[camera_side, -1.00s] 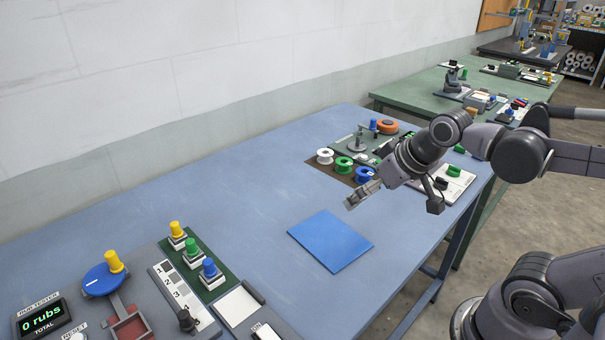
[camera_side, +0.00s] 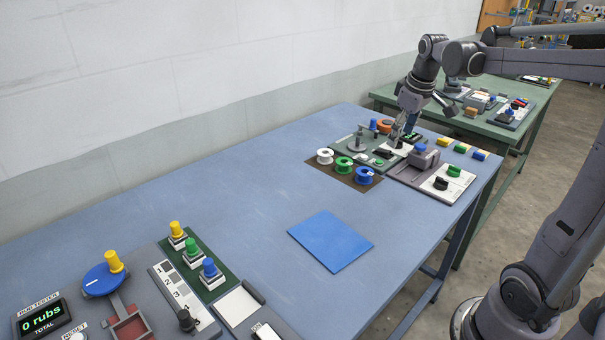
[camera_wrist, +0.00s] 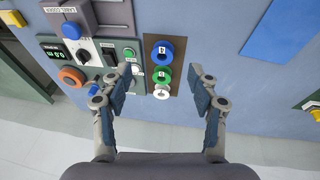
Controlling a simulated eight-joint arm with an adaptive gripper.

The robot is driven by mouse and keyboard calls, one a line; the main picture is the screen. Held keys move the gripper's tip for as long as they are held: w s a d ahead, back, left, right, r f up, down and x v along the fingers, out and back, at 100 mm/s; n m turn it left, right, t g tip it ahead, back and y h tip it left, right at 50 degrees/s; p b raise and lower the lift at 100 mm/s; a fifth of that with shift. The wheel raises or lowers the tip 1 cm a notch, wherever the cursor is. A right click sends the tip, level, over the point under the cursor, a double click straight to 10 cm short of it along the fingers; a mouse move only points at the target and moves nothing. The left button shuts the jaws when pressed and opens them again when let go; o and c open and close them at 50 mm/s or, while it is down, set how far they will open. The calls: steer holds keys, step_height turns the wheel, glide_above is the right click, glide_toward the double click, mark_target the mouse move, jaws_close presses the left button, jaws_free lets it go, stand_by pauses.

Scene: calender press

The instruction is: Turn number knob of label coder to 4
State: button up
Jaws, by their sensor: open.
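The label coder (camera_side: 412,166) is a grey machine with a blue top at the far right end of the blue table in the side view. A white plate beside it carries a black knob (camera_side: 441,183) and a green knob (camera_side: 454,171); their markings are too small to read. In the wrist view the label coder (camera_wrist: 97,14) is cut off at the top left, and those two knobs do not show. My gripper (camera_side: 392,143) points down over the panel behind the coder. In the wrist view my gripper (camera_wrist: 161,73) is open and empty, its fingers spread.
White, green (camera_side: 344,165) and blue spools stand on a brown base left of the coder.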

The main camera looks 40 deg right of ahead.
steer(key=s+d+f+g, duration=0.1)
steer(key=s+d+f, duration=0.1)
steer(key=d, duration=1.1)
steer(key=g+y, duration=0.2)
glide_toward(455, 167)
step_height(455, 167, down, 9)
steer(key=shift+s+r, duration=0.1)
steer(key=shift+s, duration=0.05)
steer(key=c, duration=1.2)
